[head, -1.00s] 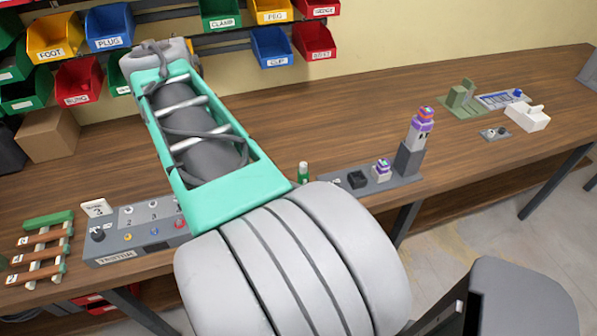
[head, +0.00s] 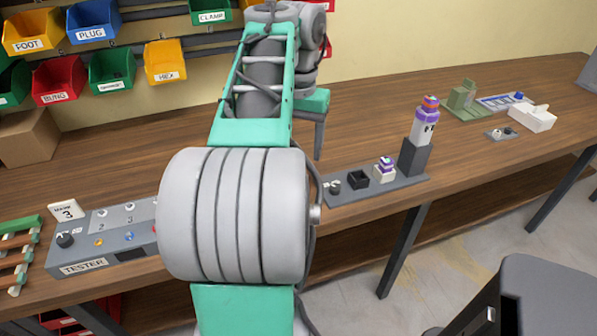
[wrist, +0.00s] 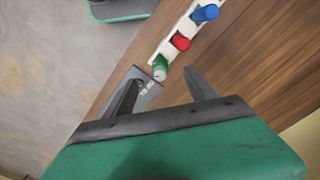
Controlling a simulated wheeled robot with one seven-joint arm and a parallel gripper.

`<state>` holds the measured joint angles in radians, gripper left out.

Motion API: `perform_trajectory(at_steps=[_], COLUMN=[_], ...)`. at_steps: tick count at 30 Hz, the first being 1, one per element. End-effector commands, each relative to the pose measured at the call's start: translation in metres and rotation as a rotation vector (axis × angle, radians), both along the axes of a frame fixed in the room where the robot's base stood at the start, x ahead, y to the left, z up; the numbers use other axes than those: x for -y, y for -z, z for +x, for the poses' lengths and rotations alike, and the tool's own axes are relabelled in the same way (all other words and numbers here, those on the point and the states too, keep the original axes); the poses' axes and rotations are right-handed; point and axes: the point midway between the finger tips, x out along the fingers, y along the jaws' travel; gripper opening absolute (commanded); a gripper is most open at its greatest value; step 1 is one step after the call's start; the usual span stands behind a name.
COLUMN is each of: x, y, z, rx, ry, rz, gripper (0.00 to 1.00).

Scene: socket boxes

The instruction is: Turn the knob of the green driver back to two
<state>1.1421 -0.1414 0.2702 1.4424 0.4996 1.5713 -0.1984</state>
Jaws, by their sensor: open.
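The green driver (wrist: 160,66) shows in the wrist view as a short green body with a pale grey top. It stands at the near end of a pale rack (wrist: 169,48), beside a red driver (wrist: 180,41) and a blue driver (wrist: 205,13). My gripper (wrist: 163,76) is open and empty, and in the picture the green driver lies between and just beyond its fingertips. I cannot tell their height difference. In the head view my gripper (head: 318,150) shows only in part behind my arm, and the green driver is hidden there. I cannot read a knob setting.
A grey plate (wrist: 150,87) with small white labels lies by the left finger. In the head view a grey strip (head: 375,190) with a dark knob (head: 334,187) and a grey post (head: 413,158) stand to the right. The tester box (head: 85,262) is at left.

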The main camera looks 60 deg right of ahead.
Motion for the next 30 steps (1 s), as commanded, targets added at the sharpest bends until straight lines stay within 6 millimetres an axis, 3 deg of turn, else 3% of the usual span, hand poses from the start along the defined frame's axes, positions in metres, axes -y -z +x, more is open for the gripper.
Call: perform_trajectory(at_steps=[1,5,20,30], x=[0.000,0.000,0.000,0.000], y=[0.017,0.029,0.028,0.028], z=[0.000,0.000,0.000,0.000], rx=[0.000,0.000,0.000,0.000], ry=[0.000,0.001,0.000,0.000], rz=[-0.001,-0.001,-0.001,-0.001], gripper=[0.65,0.65,0.65,0.37])
